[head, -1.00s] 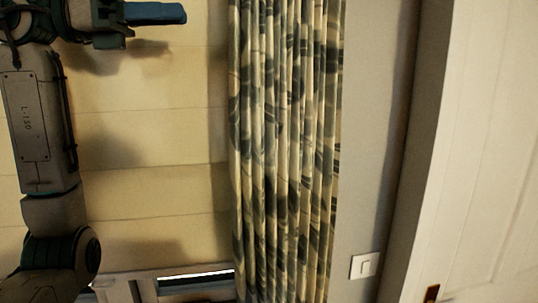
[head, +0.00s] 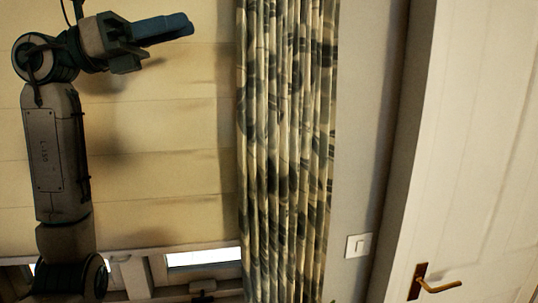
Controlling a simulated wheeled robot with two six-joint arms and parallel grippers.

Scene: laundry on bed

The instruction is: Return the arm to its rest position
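My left arm comes in at the left edge of the head view. Its gripper (head: 166,29) is at the upper left, with dark blue fingers pointing right and slightly up. It is in front of the cream slatted blind and left of the curtain, apart from the curtain in the picture. The fingers are seen from the side, so I cannot tell whether they are open or shut. No separate object shows in them. My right arm and gripper are out of view.
A patterned curtain (head: 287,150) hangs in the middle, beside a cream slatted blind (head: 165,180). A light switch (head: 357,245) is on the grey wall. A white door (head: 480,150) with a brass handle (head: 437,284) stands at the right. No bed or laundry shows.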

